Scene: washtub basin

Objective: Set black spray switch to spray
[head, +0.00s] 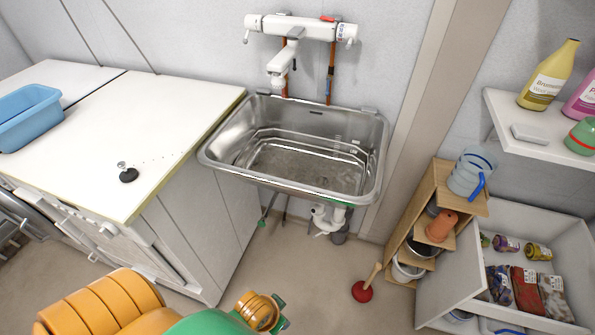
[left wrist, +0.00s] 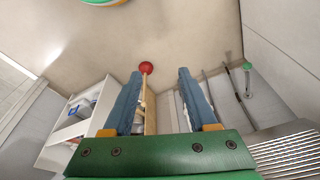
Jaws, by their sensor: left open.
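The white wall-mounted faucet (head: 290,30) hangs above the steel basin, with a spout head (head: 279,68) pointing down. A small dark spot shows at the spout's right side; I cannot tell whether it is the black spray switch. My left gripper (left wrist: 158,76) is in the left wrist view. Its two blue fingers are apart, with nothing held between them. Beyond them are the floor and the red plunger. The faucet is not in the left wrist view. In the head view only orange and green arm parts show at the bottom. My right gripper is in neither view.
The steel basin (head: 376,160) is empty. Left of it is a white counter (head: 85,150) with a blue tub (head: 28,115) and a small black item (head: 128,173). A wooden shelf (head: 440,200), an open drawer (head: 450,285) and a red plunger (head: 362,290) stand at the right.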

